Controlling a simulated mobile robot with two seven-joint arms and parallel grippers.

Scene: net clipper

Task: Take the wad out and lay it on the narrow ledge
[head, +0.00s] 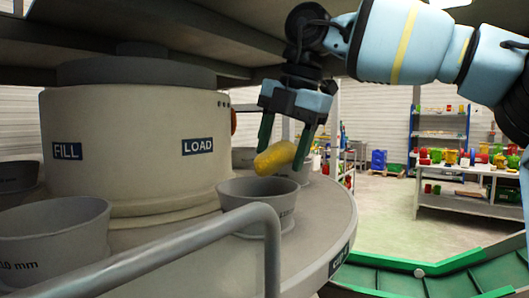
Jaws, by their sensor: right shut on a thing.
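The wad (275,157) is a yellow, rounded lump. My right gripper (285,146) points down from the upper middle and is shut on it, with the wad between its dark fingertips. The wad hangs tilted just above the mouth of a grey funnel-shaped cup (258,208) on the round machine's deck. From this angle I cannot tell whether its lower end clears the rim. I cannot pick out the narrow ledge with certainty. My left gripper is not in view.
The machine's beige drum (140,150) with FILL and LOAD labels stands left of the wad. A grey handrail (180,243) curves across the front. Another cup (50,235) is at left. A green-edged trough (430,275) lies lower right. Shelves (440,125) stand far back.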

